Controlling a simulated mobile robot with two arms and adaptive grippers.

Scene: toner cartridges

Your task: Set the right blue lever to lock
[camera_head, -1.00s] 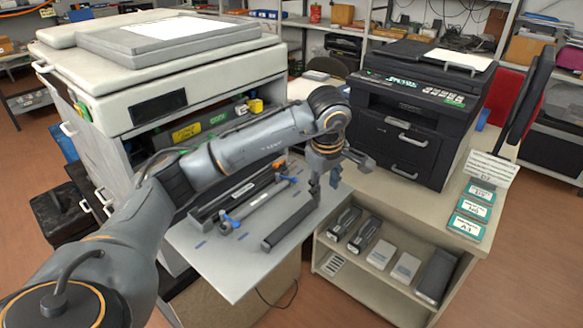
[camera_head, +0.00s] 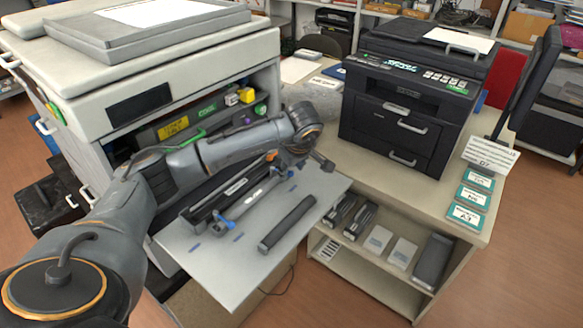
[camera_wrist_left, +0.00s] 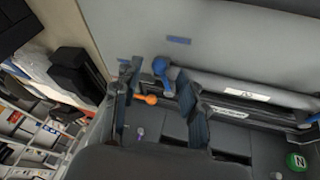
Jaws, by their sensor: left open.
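My left gripper (camera_head: 318,162) is open at the right end of the long cartridge unit (camera_head: 250,197) on the grey tray, partly hidden by its wrist. In the left wrist view its two fingers (camera_wrist_left: 160,95) stand apart, with a blue lever (camera_wrist_left: 162,70) between them. I cannot tell whether a finger touches the lever. An orange tab (camera_wrist_left: 147,99) is just beyond. In the head view, the left blue lever (camera_head: 222,222) is at the near-left end of the unit, and the right one is largely hidden by my wrist. My right gripper is out of view.
The large printer (camera_head: 130,100) stands open at the left, behind the tray (camera_head: 230,285). A loose dark bar (camera_head: 287,223) lies on the tray. A black printer (camera_head: 410,100) stands on the desk at the right. Shelf items sit below it.

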